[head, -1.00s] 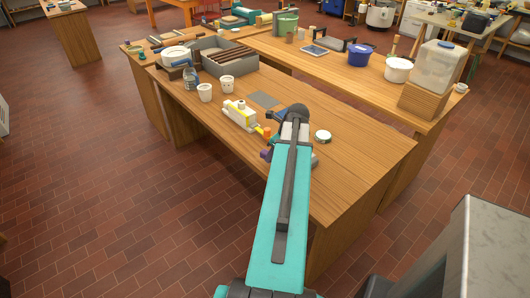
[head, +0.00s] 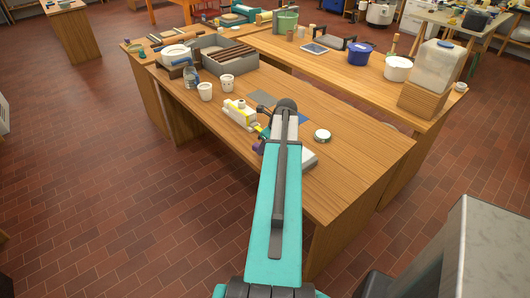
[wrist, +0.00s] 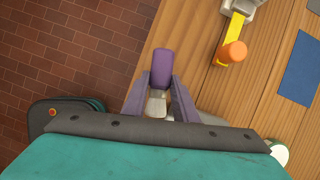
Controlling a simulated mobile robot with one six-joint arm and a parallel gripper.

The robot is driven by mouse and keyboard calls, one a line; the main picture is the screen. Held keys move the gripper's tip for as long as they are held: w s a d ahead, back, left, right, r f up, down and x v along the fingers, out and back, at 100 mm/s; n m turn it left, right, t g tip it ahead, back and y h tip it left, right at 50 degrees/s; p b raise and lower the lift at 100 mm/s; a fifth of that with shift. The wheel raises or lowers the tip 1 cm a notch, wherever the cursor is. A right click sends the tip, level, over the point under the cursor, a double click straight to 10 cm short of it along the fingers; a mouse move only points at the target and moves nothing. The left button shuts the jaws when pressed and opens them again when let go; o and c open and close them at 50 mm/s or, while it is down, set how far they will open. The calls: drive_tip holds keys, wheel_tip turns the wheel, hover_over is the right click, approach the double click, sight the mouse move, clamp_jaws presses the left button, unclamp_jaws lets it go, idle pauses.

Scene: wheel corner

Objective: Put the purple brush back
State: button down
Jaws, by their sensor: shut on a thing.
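The purple brush (wrist: 162,68) is between the fingers of my gripper (wrist: 160,94) in the wrist view. Its rounded purple handle points away from me, and a pale band shows between the fingers. The gripper is shut on it, over the front edge of the wooden bench (wrist: 200,25). I cannot tell how high it is held. In the head view a small purple patch (head: 257,146), probably the handle, shows left of my arm; the arm hides most of the gripper.
A white and yellow device (head: 240,112) with an orange-tipped yellow part (wrist: 232,52) is close to the brush. A round tin (head: 322,136) and blue sheet (wrist: 302,68) lie right; the bench's right end is clear.

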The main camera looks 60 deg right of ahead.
drive_tip(key=shift+s+f+p, duration=0.1)
drive_tip(key=shift+f+p, duration=0.7)
drive_tip(key=shift+f, duration=0.7)
drive_tip(key=shift+f, duration=0.15)
drive_tip(key=c, duration=1.4)
unclamp_jaws()
drive_tip(key=shift+f+b, duration=0.1)
drive_tip(key=shift+b, duration=0.2)
drive_tip(key=shift+s, duration=0.1)
drive_tip(key=b+v, duration=0.3)
drive_tip(key=v, duration=1)
drive_tip(key=shift+r, duration=0.4)
drive_tip(key=shift+a, duration=0.2)
